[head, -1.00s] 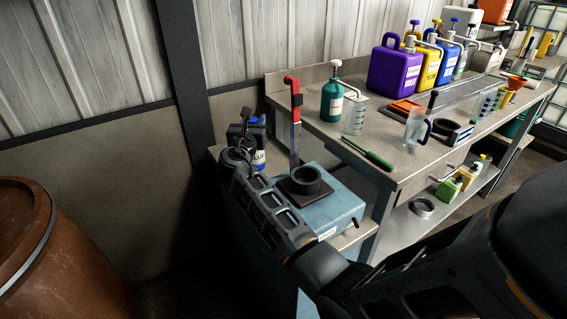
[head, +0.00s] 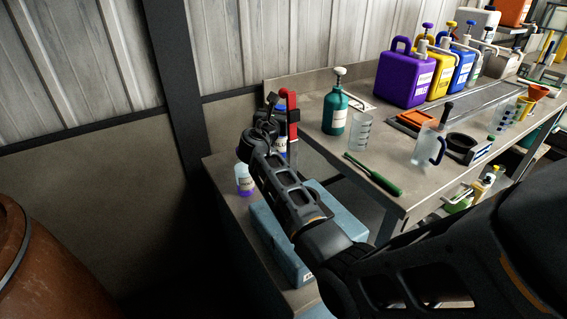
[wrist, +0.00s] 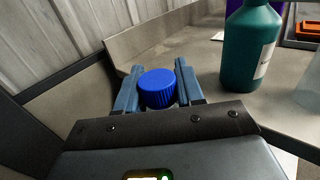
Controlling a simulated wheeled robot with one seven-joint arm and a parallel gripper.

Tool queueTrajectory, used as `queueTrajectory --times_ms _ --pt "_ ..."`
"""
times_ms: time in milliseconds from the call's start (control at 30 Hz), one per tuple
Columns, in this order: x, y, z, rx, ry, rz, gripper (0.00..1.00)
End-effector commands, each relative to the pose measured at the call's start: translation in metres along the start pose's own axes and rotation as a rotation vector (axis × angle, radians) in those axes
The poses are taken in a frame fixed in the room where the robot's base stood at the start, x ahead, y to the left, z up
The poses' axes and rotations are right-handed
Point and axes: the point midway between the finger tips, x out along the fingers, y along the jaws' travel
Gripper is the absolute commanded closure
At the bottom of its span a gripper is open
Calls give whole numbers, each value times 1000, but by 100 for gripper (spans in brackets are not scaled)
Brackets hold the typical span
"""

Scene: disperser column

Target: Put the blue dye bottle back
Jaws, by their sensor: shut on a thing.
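My gripper (wrist: 157,90) is shut on the blue dye bottle, with its two fingers on either side of the ribbed blue cap (wrist: 157,87) in the wrist view. The bottle's body is hidden below the cap there. In the head view, the blue dye bottle (head: 281,147) shows its pale label and blue cap behind my gripper (head: 272,125). It appears upright, close to the red-handled tool. I cannot tell whether its base touches the surface. A bottle with purple liquid (head: 244,181) stands on the lower bench at the left.
A blue machine (head: 262,232) sits below my arm. The raised bench holds a teal pump bottle (head: 335,112), a clear beaker (head: 360,132), a green screwdriver (head: 374,175) and a jug (head: 426,145). A red-handled tool (head: 291,108) stands at its left. Purple, yellow and blue canisters stand behind.

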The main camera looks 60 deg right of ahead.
Motion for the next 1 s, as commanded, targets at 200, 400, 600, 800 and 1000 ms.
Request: queueTrajectory --times_ms 200,400,600,800,1000 --pt "-1 1 -41 -6 2 2 100" --pt "-1 1 -59 -3 1 2 100" --pt "0 0 -86 -3 1 1 100" --pt "0 1 -93 0 0 2 100" --pt "-1 1 -94 -1 0 2 100"
